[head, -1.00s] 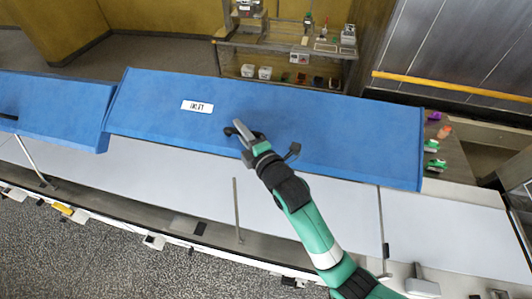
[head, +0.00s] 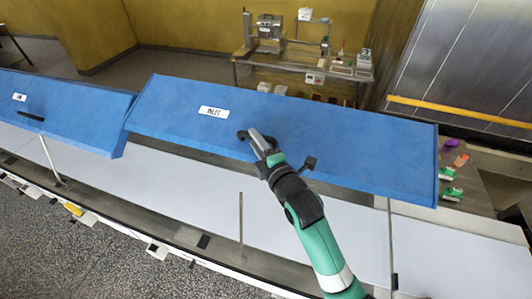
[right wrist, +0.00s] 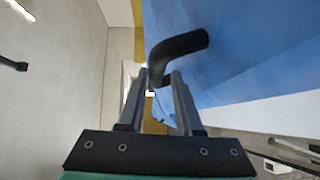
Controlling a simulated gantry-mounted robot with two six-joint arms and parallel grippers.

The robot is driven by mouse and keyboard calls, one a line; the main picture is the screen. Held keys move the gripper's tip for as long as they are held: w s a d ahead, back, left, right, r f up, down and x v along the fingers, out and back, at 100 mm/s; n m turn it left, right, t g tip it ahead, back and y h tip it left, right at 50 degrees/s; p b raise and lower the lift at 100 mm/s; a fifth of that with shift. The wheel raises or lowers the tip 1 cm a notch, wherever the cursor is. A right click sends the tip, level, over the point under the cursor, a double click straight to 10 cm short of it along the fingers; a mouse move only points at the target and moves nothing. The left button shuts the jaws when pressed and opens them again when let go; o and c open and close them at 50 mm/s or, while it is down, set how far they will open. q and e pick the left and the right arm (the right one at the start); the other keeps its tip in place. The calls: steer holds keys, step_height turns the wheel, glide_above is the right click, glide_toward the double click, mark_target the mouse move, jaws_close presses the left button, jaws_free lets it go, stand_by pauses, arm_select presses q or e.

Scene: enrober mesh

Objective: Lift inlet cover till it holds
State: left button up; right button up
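The inlet cover (head: 330,140) is a long blue panel with a white INLET label (head: 214,112), across the middle of the head view. It is tilted, its near edge above the white surface. My right gripper (head: 260,143) is at the black handle (head: 243,135) on the cover's near side. In the right wrist view the bent black handle (right wrist: 182,45) runs down between the fingertips (right wrist: 158,80), which look closed around it. The fingers hide part of the contact. My left gripper is not in view.
A second blue cover (head: 75,110) stands tilted on the left, with a thin metal rod (head: 50,158) below it. Another upright rod (head: 241,225) stands before the inlet cover. A shelf with equipment (head: 300,65) is behind. Small coloured items (head: 450,175) lie right.

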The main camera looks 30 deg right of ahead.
steer(key=s, duration=1)
steer(key=shift+s+a+r+b, duration=0.2)
steer(key=shift+a+r+b, duration=0.1)
steer(key=shift+r+b, duration=0.1)
step_height(320, 180, up, 21)
steer(key=a+m+t+p, duration=0.1)
steer(key=a+t+p, duration=0.1)
steer(key=t, duration=0.3)
steer(key=s+r+m+t+y, duration=0.1)
steer(key=s+r+m+t, duration=0.1)
steer(key=s+r+m, duration=0.4)
steer(key=s+a+r+m+t+y+p, duration=0.1)
steer(key=s+r+m, duration=0.5)
steer(key=r, duration=0.6)
steer(key=shift+a+r+m+t+y, duration=0.2)
steer(key=shift+m+t+y, duration=0.4)
steer(key=shift+m+t, duration=0.65)
steer(key=shift+w, duration=0.1)
